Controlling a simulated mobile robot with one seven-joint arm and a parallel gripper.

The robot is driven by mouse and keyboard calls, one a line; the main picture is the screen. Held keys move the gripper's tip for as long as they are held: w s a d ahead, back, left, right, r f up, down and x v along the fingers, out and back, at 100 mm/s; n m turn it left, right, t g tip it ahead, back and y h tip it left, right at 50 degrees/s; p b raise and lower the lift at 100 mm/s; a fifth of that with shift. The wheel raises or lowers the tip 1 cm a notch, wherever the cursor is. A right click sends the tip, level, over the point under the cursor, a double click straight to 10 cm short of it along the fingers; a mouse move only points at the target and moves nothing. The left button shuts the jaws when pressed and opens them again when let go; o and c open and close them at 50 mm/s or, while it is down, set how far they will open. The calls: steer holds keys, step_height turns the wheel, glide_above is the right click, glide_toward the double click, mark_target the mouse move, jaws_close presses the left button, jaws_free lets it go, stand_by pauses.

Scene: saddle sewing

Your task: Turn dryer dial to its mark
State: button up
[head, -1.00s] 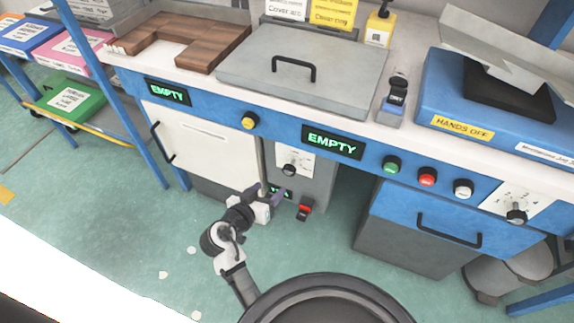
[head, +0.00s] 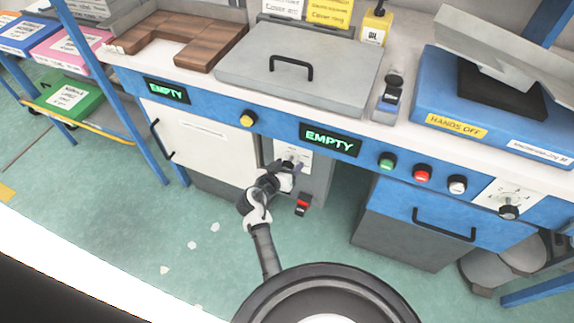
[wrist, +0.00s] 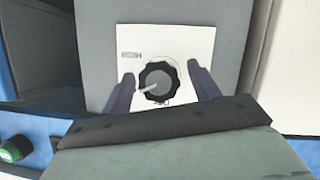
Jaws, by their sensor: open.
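The dryer dial (wrist: 159,87) is a dark, scalloped knob with a pale pointer line, on a white plate (wrist: 196,42) with small printed marks. In the wrist view the pointer reaches toward the knob's left edge. My gripper (wrist: 160,86) is open, with one finger on each side of the dial; whether they touch it I cannot tell. In the head view my gripper (head: 290,166) is at the grey dryer panel (head: 318,180), below the right EMPTY display, and covers most of the dial. The plate (head: 304,156) shows partly behind it.
A red switch (head: 303,204) sits low on the panel, just right of my gripper. A white door (head: 200,145) is to the left. Green, red and white buttons (head: 422,174) and another dial (head: 509,212) are to the right.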

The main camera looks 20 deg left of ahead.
steer(key=c, duration=1)
steer(key=shift+f+n+h+b, duration=0.15)
steer(key=shift+n+h+b, duration=0.55)
steer(key=shift+n, duration=0.1)
steer(key=shift+n+t+h+b, duration=0.3)
steer(key=shift+n+h+b, duration=0.4)
steer(key=shift+n, duration=0.5)
steer(key=n+t+h+b, duration=0.1)
steer(key=n+h, duration=0.1)
steer(key=n, duration=0.2)
steer(key=shift+a+n+b, duration=0.1)
steer(key=shift+n+b, duration=0.2)
steer(key=shift+b, duration=0.05)
steer(key=shift+t, duration=0.3)
